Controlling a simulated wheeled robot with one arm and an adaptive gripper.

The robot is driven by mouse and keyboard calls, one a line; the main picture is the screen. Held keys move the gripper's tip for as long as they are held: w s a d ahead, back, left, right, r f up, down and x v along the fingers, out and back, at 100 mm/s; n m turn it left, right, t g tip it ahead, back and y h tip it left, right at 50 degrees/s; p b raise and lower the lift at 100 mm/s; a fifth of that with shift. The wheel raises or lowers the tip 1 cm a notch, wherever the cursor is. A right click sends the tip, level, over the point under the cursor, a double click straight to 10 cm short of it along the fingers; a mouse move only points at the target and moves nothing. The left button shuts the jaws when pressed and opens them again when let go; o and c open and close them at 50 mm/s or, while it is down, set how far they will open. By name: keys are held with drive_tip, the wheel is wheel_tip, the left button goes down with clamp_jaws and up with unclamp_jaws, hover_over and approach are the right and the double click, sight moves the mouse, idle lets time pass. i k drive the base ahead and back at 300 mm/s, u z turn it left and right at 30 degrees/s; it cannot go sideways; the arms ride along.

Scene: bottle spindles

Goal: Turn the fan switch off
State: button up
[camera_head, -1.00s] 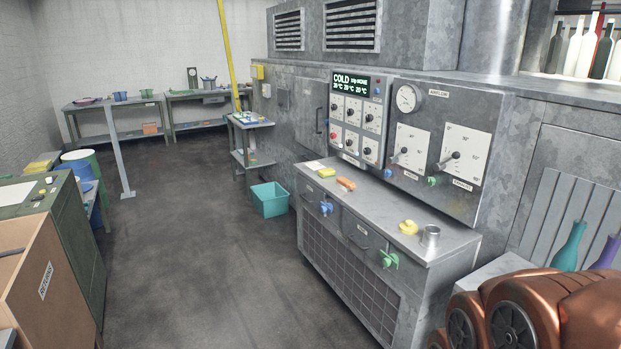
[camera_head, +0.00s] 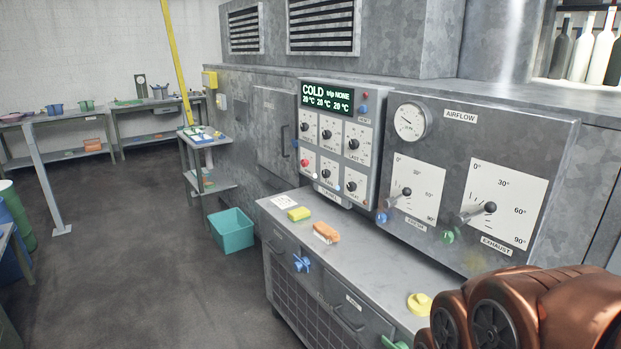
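A grey control panel (camera_head: 346,106) stands on the metal counter, with a lit display reading COLD, trip NONE and three temperatures. Below the display are two rows of small black rotary knobs, including an upper right knob (camera_head: 353,144), a lower middle knob (camera_head: 327,174) and a lower right knob (camera_head: 351,186). Most of their labels are too small to read, so I cannot tell which is the fan switch or how it is set. Copper-coloured parts of my arm fill the lower right corner. My gripper is not in view.
An airflow panel (camera_head: 540,130) with a gauge and two levers stands right of the controls. The counter (camera_head: 375,262) holds a yellow sponge (camera_head: 299,214), an orange-brown block (camera_head: 326,233) and a yellow object (camera_head: 419,303). A teal bin (camera_head: 232,231) stands on the floor left; open floor lies beyond.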

sight(326, 173)
drive_tip(key=u, duration=0.85)
drive_tip(key=i, duration=2.3)
drive_tip(key=z, duration=0.4)
